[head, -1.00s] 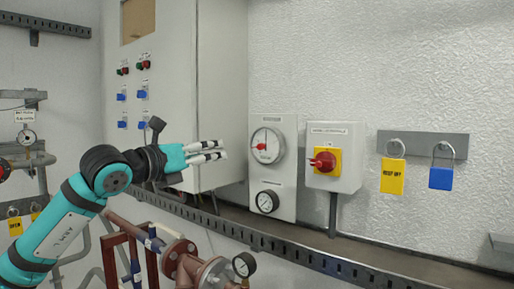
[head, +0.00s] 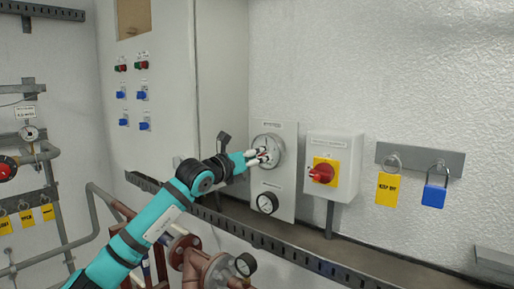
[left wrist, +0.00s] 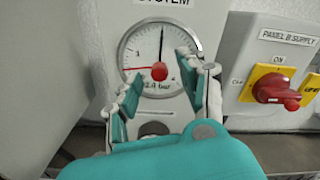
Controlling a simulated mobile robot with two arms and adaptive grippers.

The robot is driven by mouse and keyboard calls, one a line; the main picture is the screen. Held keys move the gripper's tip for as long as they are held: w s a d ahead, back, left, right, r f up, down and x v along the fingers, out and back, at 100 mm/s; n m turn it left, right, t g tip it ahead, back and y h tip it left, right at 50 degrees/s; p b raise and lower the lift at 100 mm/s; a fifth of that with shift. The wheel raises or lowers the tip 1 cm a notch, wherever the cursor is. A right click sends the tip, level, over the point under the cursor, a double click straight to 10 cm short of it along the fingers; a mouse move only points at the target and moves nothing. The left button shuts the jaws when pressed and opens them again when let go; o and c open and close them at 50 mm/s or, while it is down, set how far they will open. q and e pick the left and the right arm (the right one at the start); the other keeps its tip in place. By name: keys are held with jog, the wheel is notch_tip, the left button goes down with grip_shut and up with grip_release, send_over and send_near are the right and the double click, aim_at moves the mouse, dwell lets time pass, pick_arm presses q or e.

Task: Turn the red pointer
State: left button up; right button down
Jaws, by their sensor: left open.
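A round white gauge (head: 268,140) is on a pale panel on the wall. In the left wrist view its dial (left wrist: 149,36) shows a black needle pointing nearly straight up. A red knob (left wrist: 159,72) sits at the lower middle of the dial, and a short red line (left wrist: 134,68) shows to its left. My left gripper (head: 261,156) is in front of the gauge and hides part of it. In the left wrist view the gripper (left wrist: 159,68) is open, with one finger on each side of the red knob. I cannot tell whether they touch it. My right gripper is not in view.
A small gauge (head: 267,203) sits below the dial. A yellow and red switch (head: 322,173) is to the right, then a yellow tag (head: 389,189) and a blue padlock (head: 434,192). A tall cabinet (head: 220,80) stands at left. A perforated rail (head: 300,262) runs below.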

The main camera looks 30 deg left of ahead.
pick_arm(q)
jog(key=shift+w, duration=0.25)
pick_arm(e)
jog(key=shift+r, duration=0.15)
pick_arm(q)
grip_shut()
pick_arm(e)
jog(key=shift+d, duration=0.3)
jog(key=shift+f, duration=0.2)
